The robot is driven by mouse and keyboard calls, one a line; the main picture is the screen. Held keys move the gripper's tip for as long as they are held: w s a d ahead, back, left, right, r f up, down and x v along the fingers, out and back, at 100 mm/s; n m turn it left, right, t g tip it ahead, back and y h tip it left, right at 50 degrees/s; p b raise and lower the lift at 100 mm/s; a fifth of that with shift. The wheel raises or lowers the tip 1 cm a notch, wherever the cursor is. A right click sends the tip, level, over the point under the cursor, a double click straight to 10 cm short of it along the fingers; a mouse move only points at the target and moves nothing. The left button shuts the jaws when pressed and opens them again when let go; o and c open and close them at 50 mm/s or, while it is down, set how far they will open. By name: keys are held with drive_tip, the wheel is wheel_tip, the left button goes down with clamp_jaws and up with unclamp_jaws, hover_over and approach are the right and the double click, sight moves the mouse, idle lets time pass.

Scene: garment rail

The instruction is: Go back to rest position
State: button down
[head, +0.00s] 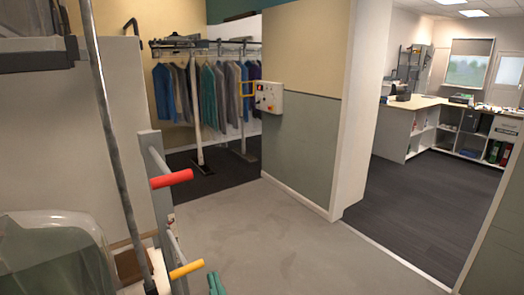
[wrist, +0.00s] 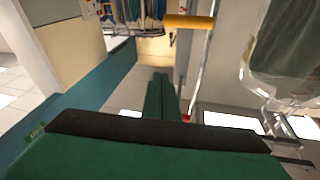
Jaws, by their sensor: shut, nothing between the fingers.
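Only the teal-green fingers of my gripper (head: 215,281) show at the bottom edge of the head view, below a yellow handle. In the wrist view the green fingers of my gripper (wrist: 161,82) are together, with nothing held between them. A broad dark green surface with a black edge fills the bottom of that view; it seems to be part of my gripper. The wrist picture looks upside down, with bright ceiling panels low in it.
A yellow handle (head: 187,269) and a red handle (head: 172,178) stick out close by at the left. A garment rail (head: 205,46) with several hanging clothes stands behind. A control box (head: 269,97) is on the wall. The grey floor (head: 270,235) ahead is clear.

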drive_tip(key=s+d+f+m+g+h, duration=0.1)
drive_tip(key=s+d+f+m+h, duration=0.2)
drive_tip(key=s+f, duration=0.55)
drive_tip(key=s+d+f+m+h, duration=0.1)
drive_tip(key=s+d+f+h, duration=0.2)
drive_tip(key=s+d+f, duration=0.55)
drive_tip(key=s+f+g+h, duration=0.1)
drive_tip(key=s+f, duration=0.2)
drive_tip(key=s, duration=0.6)
drive_tip(key=s+f+n+g+h, duration=0.1)
drive_tip(key=s+f, duration=0.2)
drive_tip(key=s, duration=0.6)
drive_tip(key=shift+s+f, duration=0.15)
